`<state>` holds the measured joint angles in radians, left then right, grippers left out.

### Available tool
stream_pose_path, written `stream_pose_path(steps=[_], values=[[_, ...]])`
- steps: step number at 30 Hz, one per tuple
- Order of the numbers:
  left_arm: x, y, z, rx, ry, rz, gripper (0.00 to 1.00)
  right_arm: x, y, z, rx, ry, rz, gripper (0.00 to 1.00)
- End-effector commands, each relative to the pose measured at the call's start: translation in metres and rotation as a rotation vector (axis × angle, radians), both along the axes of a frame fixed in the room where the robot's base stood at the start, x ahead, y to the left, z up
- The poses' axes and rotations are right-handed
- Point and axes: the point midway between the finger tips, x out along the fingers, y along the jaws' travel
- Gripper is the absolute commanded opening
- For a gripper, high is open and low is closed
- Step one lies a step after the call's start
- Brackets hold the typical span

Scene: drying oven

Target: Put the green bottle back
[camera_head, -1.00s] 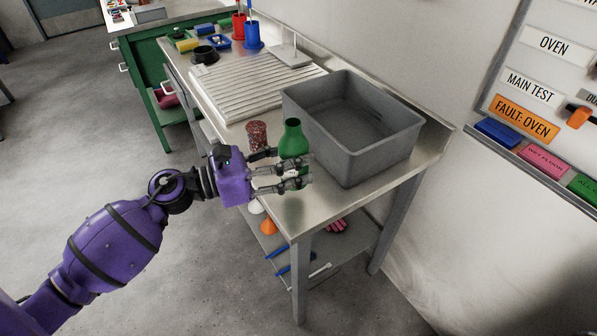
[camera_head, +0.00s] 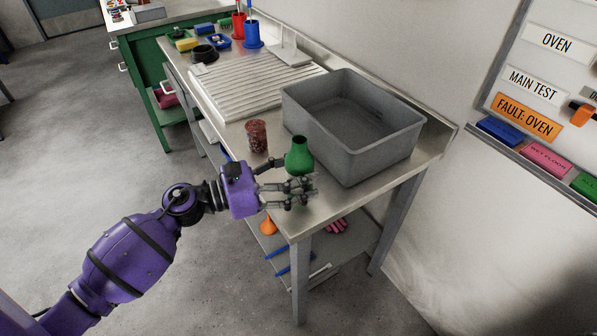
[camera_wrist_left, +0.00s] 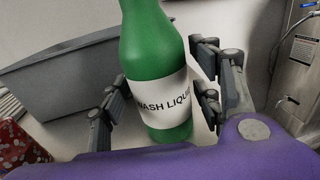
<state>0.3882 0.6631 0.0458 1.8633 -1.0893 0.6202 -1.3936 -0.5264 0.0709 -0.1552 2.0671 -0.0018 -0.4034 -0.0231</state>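The green bottle (camera_head: 299,157) is above or on the front part of the steel bench, just in front of the grey tub. My left gripper (camera_head: 292,190) has its fingers around the bottle's body, which they partly hide in the head view. In the left wrist view the bottle (camera_wrist_left: 155,55) stands between the fingers (camera_wrist_left: 160,95), with its white "WASH LIQUID" label facing me. My right gripper is not in view.
A grey tub (camera_head: 350,125) stands behind the bottle. A dark red speckled cup (camera_head: 257,136) is at its left. A ribbed drying mat (camera_head: 255,85) lies further back. The bench's (camera_head: 330,200) front right corner is bare. A wall board (camera_head: 545,75) hangs at right.

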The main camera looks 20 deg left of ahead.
Motion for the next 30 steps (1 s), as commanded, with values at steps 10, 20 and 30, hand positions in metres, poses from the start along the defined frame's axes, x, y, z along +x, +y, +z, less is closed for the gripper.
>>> stream_pose_path(steps=[10,20,30], values=[[0.0,0.0,0.003,0.001,-0.001,0.0,0.63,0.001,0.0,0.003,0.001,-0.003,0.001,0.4],[-0.035,0.04,0.0,0.002,0.004,0.002,0.63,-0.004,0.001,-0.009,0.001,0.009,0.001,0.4],[-0.073,0.085,0.002,0.001,0.002,0.001,0.63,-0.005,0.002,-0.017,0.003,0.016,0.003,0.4]])
